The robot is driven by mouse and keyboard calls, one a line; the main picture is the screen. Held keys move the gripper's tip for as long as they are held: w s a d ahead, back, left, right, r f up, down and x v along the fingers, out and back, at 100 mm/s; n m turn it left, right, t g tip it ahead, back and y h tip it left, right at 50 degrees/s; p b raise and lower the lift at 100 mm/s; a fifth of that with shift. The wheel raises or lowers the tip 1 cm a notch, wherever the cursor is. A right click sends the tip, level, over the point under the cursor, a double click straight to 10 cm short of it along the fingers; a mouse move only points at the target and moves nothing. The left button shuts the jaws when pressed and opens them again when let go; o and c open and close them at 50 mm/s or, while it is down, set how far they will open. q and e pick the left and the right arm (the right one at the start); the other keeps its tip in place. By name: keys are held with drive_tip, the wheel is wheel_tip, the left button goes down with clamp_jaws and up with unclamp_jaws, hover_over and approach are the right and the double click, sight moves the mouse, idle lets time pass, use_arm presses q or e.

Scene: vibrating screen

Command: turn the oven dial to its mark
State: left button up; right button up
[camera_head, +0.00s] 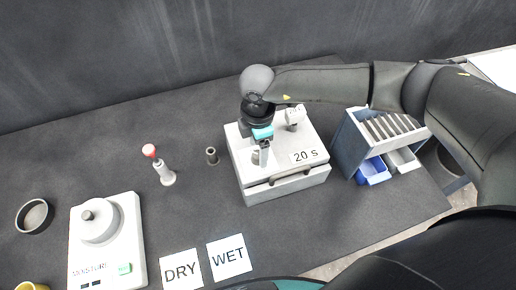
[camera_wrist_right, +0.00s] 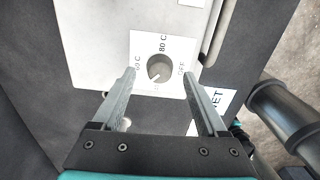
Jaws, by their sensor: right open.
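The oven (camera_head: 285,185) is a white box with a dark handle and a "20 S" label, in the middle of the table in the head view. Its round grey dial (camera_wrist_right: 160,67) shows in the right wrist view on a white plate marked "60 C", "80 C" and "OFF". A pale line on the dial points to the lower left, away from those three marks. My right gripper (camera_head: 263,160) is over the oven's left part and partly hides the dial area. In the wrist view its open fingers (camera_wrist_right: 160,88) are apart, either side of and below the dial. My left gripper is not in view.
A moisture device (camera_head: 133,240), a red-topped tool (camera_head: 165,175) and a small dark cylinder (camera_head: 212,155) stand to the left. "DRY" (camera_head: 181,270) and "WET" (camera_head: 229,256) cards lie in front. A rack with bins (camera_head: 350,145) stands right of the oven.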

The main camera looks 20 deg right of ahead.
drive_tip(key=shift+f, duration=0.8)
drive_tip(key=shift+c, duration=0.2)
clamp_jaws()
